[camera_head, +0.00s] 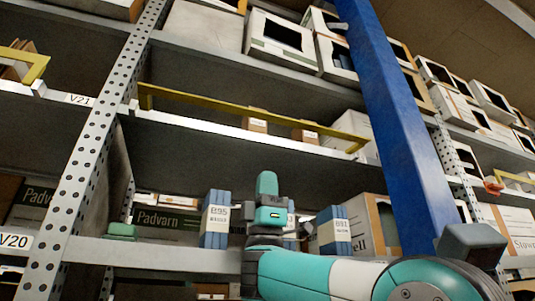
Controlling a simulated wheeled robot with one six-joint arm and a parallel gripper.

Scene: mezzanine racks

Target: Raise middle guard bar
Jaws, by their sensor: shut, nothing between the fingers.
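The middle guard bar (240,111) is a long yellow bar. It runs along the front of the middle shelf, from the perforated upright on the left to near the blue column. Its ends are bent, and it sits just above the pale shelf edge. My gripper (267,184) is teal and dark grey, points upward and is shut and empty. In the picture it is below the bar and the shelf edge, in front of the lower bay, apart from the bar. My arm comes in from the lower right.
A blue column (385,110) stands right of the bar, close to my arm. A perforated upright (85,165) stands at left. Small cartons (305,132) sit behind the bar. Blue-and-white binders (215,222) flank my gripper on the lower shelf. Another yellow bar (37,68) shows at far left.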

